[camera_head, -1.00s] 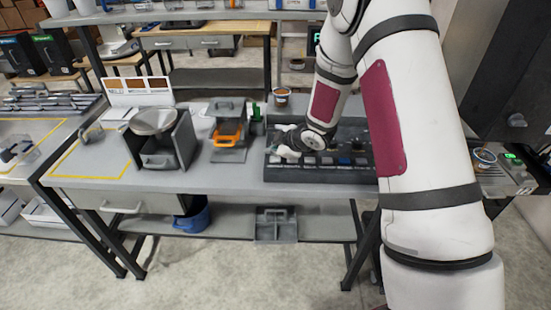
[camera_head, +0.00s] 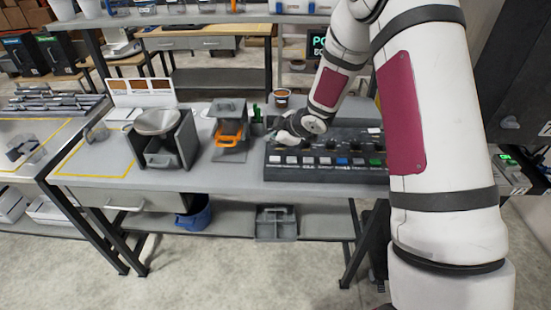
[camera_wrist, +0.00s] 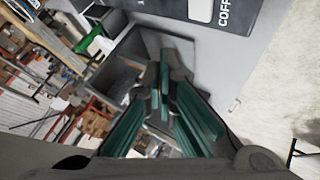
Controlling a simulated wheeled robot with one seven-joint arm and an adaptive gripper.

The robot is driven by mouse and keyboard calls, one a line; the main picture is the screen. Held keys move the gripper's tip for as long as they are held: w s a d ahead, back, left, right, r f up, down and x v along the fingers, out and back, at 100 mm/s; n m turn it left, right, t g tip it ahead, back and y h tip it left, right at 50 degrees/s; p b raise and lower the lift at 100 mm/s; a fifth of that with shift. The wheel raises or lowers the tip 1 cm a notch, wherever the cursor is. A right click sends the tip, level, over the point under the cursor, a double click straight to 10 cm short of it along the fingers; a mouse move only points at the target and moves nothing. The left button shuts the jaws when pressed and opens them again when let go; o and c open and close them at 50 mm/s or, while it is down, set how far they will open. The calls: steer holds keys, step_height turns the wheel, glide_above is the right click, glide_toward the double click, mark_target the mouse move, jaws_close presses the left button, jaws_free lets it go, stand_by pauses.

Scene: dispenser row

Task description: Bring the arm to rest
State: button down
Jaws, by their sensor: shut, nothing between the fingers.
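My gripper (camera_head: 283,136) is above the left part of the dark control panel (camera_head: 318,172), near its row of white, blue and green buttons. In the wrist view my gripper (camera_wrist: 160,92) shows its greenish finger pads close together, with nothing held between them. My arm comes in from the right of the head view and hides the right end of the panel. Part of the panel, with the letters "COFF", shows at the top of the wrist view (camera_wrist: 195,10).
A grey funnel-topped unit (camera_head: 157,122) and a unit with an orange handle (camera_head: 230,132) stand left of the panel. A cup (camera_head: 282,97) stands behind it. A blue bucket (camera_head: 195,217) and a grey caddy (camera_head: 276,223) sit on the lower shelf. The yellow-outlined bench area is mostly clear.

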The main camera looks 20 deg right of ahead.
steer(key=shift+r, duration=0.1)
stand_by(0.4)
steer(key=s+d+r+m+h, duration=0.35)
steer(key=s+r, duration=0.25)
steer(key=r, duration=0.4)
steer(key=s+d+r+m+h, duration=0.2)
steer(key=s+d+r+m, duration=0.3)
steer(key=r, duration=0.6)
steer(key=s+a+r+m+g+y, duration=0.1)
steer(key=s+a, duration=0.3)
steer(key=s, duration=0.9)
steer(key=s+a+r+m+g+b, duration=0.1)
steer(key=s+a+r+m, duration=0.1)
steer(key=s, duration=1.2)
steer(key=shift+s+a+r+m+g+y, duration=0.2)
steer(key=shift+a+m+g+y, duration=0.2)
steer(key=shift+a+m, duration=0.65)
steer(key=shift+d, duration=0.2)
